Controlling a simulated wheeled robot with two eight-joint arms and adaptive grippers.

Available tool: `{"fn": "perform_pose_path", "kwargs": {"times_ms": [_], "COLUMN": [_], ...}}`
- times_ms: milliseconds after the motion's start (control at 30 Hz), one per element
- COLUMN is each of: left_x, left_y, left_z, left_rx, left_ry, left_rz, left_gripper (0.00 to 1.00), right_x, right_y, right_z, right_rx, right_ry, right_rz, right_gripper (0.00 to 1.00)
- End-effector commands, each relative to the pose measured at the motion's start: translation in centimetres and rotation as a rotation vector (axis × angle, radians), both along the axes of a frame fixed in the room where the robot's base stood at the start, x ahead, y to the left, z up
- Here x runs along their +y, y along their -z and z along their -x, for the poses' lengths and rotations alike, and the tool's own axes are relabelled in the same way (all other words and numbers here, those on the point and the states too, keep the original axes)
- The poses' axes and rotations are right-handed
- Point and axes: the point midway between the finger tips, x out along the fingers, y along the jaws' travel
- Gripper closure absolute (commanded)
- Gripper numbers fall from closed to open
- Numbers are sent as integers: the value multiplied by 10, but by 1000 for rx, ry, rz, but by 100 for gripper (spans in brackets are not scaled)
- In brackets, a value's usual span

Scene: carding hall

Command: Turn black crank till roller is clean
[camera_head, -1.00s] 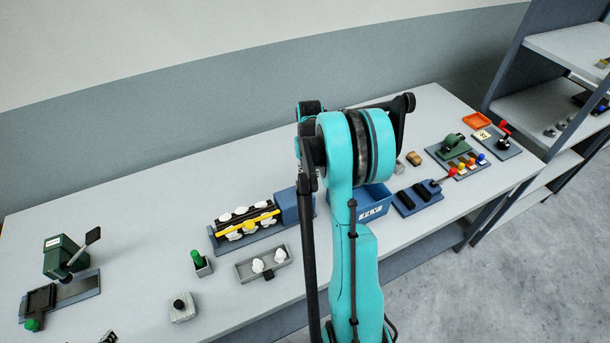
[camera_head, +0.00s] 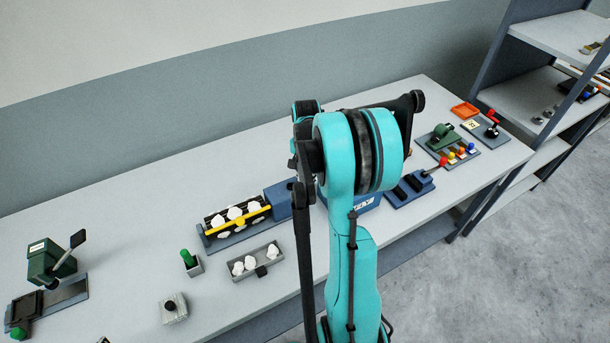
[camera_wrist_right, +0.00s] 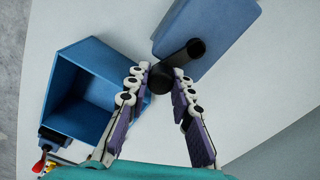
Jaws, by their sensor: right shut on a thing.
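The dark roller (camera_head: 227,217) lies on a blue-grey base in the head view, with several white tufts on it and a yellow bar along it. A blue housing (camera_head: 279,199) stands at its right end. The black crank (camera_wrist_right: 184,57) shows in the wrist view, over the blue housing (camera_wrist_right: 225,28). My right gripper (camera_wrist_right: 163,84) is shut on the crank's round black knob, which sits between its fingertips. In the head view my right arm hides the crank and this gripper. My left gripper is not in view.
A grey tray (camera_head: 281,252) with white tufts and a small dark block lies before the roller. An open blue bin (camera_wrist_right: 62,95) is close beside my right gripper. A green button post (camera_head: 187,258) and grey button box (camera_head: 174,308) stand left. Bare tabletop lies left of the roller.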

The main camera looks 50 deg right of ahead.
Motion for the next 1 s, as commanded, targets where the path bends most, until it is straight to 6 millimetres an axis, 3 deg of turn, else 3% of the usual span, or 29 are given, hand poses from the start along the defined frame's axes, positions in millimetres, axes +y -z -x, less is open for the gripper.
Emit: {"fn": "perform_pose_path", "kwargs": {"times_ms": [300,833,867,900,933,1000], "left_x": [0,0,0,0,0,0], "left_y": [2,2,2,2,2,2], "left_z": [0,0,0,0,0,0], "left_rx": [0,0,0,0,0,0], "left_ry": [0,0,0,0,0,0], "left_rz": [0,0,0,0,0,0], "left_gripper": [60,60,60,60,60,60], "right_x": [4,5,5,5,5,5], "right_y": [0,0,0,0,0,0], "right_z": [4,5,5,5,5,5], "right_rx": [0,0,0,0,0,0], "right_ry": [117,139,139,138,138,138], "right_rz": [0,-1,-1,-1,-1,-1], "right_gripper": [100,100,72,62,56,56]}}
